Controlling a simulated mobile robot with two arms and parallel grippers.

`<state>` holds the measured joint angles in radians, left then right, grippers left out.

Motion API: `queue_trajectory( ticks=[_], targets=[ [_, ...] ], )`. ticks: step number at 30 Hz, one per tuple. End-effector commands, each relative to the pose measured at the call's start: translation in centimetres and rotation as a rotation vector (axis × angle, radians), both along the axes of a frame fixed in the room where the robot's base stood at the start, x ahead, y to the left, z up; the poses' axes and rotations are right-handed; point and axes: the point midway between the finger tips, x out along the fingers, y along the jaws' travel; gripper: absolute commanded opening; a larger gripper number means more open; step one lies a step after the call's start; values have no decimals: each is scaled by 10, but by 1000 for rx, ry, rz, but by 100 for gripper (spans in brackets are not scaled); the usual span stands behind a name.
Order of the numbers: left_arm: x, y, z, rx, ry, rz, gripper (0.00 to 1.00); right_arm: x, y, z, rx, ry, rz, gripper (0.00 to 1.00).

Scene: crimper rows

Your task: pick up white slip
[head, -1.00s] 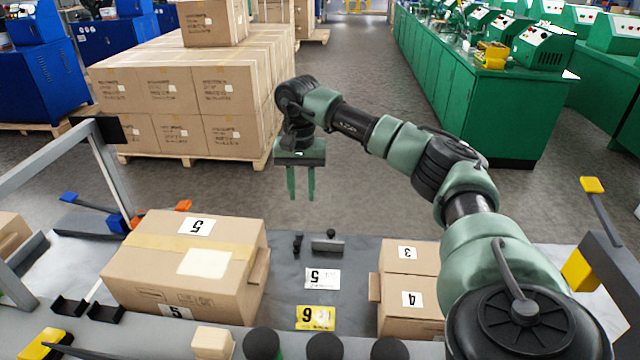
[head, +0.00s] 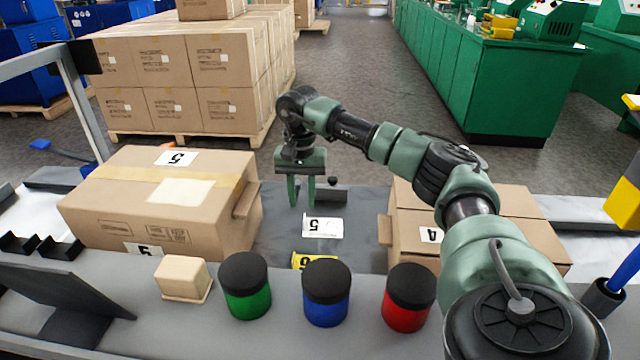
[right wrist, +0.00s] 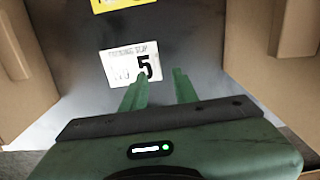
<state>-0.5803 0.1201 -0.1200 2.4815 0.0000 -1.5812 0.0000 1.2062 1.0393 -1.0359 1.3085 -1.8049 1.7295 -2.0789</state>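The white slip (head: 323,228) with a black 5 lies flat on the dark grey surface between two cardboard boxes. It also shows in the right wrist view (right wrist: 130,66), just past the fingertips. My right gripper (head: 301,205) points down with its two green fingers apart and nothing between them. In the head view it hangs slightly left of and beyond the slip. In the right wrist view the right gripper (right wrist: 158,75) has its left fingertip overlapping the slip's lower right part. My left gripper is not in view.
A yellow slip (head: 314,261) lies nearer than the white one. A large cardboard box (head: 110,190) stands left, another box (head: 412,218) right. Green (head: 245,287), blue (head: 326,293) and red (head: 408,298) jars stand along the front ledge beside a small beige block (head: 183,277).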

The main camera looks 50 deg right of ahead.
Motion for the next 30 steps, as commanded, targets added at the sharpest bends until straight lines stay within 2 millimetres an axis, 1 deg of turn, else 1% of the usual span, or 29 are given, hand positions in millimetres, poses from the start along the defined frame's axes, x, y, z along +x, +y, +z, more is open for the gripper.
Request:
queue_trajectory(
  ticks=[2, 10, 12, 18, 19, 20, 21, 22, 30],
  targets=[
    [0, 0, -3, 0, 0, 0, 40, -1, 0, -7, 0, 0, 0, 29],
    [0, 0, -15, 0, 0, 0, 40, -6, 1, -47, 0, 1, -1, 29],
    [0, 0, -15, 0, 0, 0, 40, -6, 1, -51, -1, 1, -1, 29],
    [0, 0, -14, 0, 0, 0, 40, -5, 1, -51, 0, 0, -1, 29],
    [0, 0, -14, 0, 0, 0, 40, -5, 1, -51, 0, 0, -1, 24],
    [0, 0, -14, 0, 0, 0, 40, -5, 1, -51, 0, 0, -1, 15],
    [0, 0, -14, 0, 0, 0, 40, -5, 1, -51, 0, 0, -1, 4],
    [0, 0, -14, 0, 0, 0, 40, -5, 1, -51, 0, 0, 0, 0],
    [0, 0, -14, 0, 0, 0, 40, -5, 1, -51, 0, 0, 0, 0]
  ],
)
